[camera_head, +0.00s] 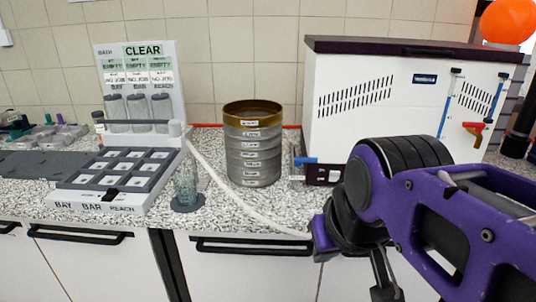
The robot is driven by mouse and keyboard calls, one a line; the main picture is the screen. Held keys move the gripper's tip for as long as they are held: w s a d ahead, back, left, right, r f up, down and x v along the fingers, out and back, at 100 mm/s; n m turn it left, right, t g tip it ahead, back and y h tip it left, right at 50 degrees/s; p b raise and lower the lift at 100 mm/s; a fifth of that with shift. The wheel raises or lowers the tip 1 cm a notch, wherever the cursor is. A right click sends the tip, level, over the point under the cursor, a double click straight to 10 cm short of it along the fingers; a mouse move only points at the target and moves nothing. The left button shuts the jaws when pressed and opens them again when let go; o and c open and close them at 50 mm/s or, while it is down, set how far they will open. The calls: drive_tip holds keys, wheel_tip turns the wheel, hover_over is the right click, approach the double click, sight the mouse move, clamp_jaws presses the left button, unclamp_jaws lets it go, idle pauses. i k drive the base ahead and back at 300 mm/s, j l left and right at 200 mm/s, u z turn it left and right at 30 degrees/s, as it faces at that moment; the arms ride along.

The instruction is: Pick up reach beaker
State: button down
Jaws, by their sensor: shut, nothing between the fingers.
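A clear glass beaker (186,183) stands upright on a dark round pad on the speckled counter, left of centre. I cannot read a label on it. Just left of it is a tray (100,203) with front labels BAY, BAR and REACH. Three grey cylinders (137,107) stand in the rack behind, and I cannot tell whether they are beakers. My gripper (384,288) is at the bottom edge, right of centre, shut and empty, with its tips partly cut off. It is in front of the counter, well to the right of the glass beaker and apart from it.
A stack of sieves (254,150) with a brass top stands right of the glass beaker. A white cable (228,190) curves between them. A white vented machine (390,105) fills the back right. Cabinet handles (255,247) stick out below the counter edge.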

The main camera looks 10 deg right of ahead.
sight(186, 189)
drive_tip(key=z, duration=0.85)
drive_tip(key=k+u, duration=0.2)
drive_tip(key=u, duration=1.3)
